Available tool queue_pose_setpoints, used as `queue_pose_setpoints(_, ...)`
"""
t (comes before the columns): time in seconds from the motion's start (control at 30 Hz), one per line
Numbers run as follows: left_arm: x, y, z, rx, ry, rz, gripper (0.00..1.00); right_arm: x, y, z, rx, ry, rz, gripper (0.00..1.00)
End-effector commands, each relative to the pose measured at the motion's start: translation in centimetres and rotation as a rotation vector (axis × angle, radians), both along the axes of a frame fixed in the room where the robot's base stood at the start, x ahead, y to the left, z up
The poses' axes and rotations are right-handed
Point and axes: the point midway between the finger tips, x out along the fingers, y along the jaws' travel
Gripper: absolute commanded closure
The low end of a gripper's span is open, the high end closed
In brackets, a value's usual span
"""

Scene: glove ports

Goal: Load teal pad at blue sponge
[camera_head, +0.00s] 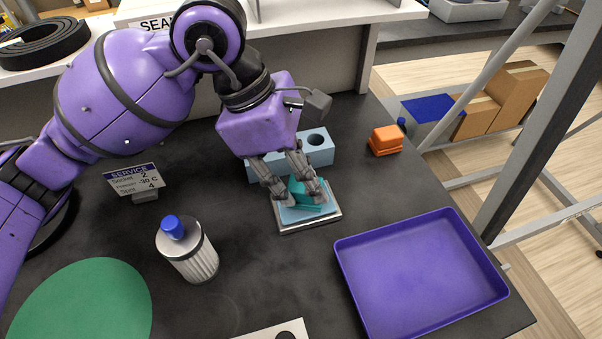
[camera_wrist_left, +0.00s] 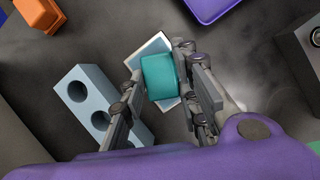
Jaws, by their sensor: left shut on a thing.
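The teal pad (camera_head: 304,197) is between the fingers of my left gripper (camera_head: 297,194), which is shut on it; the pad also shows in the left wrist view (camera_wrist_left: 158,77). Directly below it is a light blue square (camera_head: 291,215), likely the blue sponge, on a grey metal plate (camera_head: 322,223). Its pale corner shows past the pad in the left wrist view (camera_wrist_left: 152,47). The pad looks turned relative to the square and covers much of it. I cannot tell whether the pad touches it. My right gripper is not in view.
A light blue block with holes (camera_head: 322,155) stands just behind the plate. A purple tray (camera_head: 420,270) is at right, an orange object (camera_head: 385,140) at back right. A blue-capped bottle (camera_head: 188,252), a service sign (camera_head: 136,179) and a green disc (camera_head: 85,305) are at left.

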Motion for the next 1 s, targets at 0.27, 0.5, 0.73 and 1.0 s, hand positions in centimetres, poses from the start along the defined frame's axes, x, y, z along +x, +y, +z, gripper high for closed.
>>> queue_pose_setpoints(0.27,0.00,0.00,-0.39,0.000,0.000,0.000,0.92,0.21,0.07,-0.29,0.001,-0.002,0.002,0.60)
queue_pose_setpoints(0.5,0.00,0.00,-0.68,0.000,0.000,0.000,0.92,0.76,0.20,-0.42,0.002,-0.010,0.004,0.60)
queue_pose_setpoints(0.73,0.00,0.00,-0.79,0.000,0.000,0.000,0.92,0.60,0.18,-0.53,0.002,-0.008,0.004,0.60)
queue_pose_setpoints(1.0,-0.01,0.01,-0.84,0.000,0.001,0.000,0.92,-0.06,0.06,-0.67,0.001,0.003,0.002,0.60)
